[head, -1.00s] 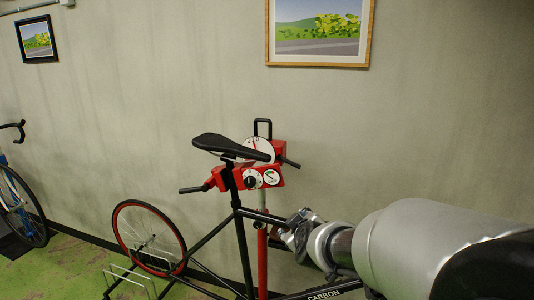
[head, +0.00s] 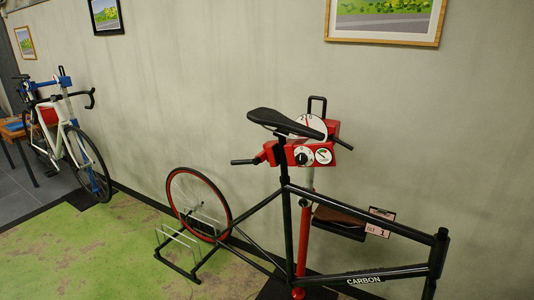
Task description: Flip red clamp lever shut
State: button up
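A red repair stand head (head: 290,152) with round dials stands behind the bike seat, close to the wall. A red piece with a black grip (head: 243,161) sticks out from its left side. Another black grip (head: 343,144) sticks out on the right. I cannot tell which part is the clamp lever or whether it is open. The black carbon bike frame (head: 355,278) and its saddle (head: 286,122) stand in front and partly hide the head. My gripper is not in view.
A red-rimmed wheel (head: 198,204) sits in a metal floor rack (head: 180,247) at left. A small shelf with a pink tag (head: 379,222) is behind the frame. A white bike (head: 75,145) stands at far left. Green floor (head: 110,260) is clear at front left.

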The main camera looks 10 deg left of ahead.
aim_at(256, 161)
jog(key=i+j, duration=0.4)
jog(key=i+j+u, duration=0.1)
jog(key=i+j, duration=0.25)
jog(key=i, duration=0.3)
jog(key=i+j, duration=0.35)
jog(key=i, duration=0.15)
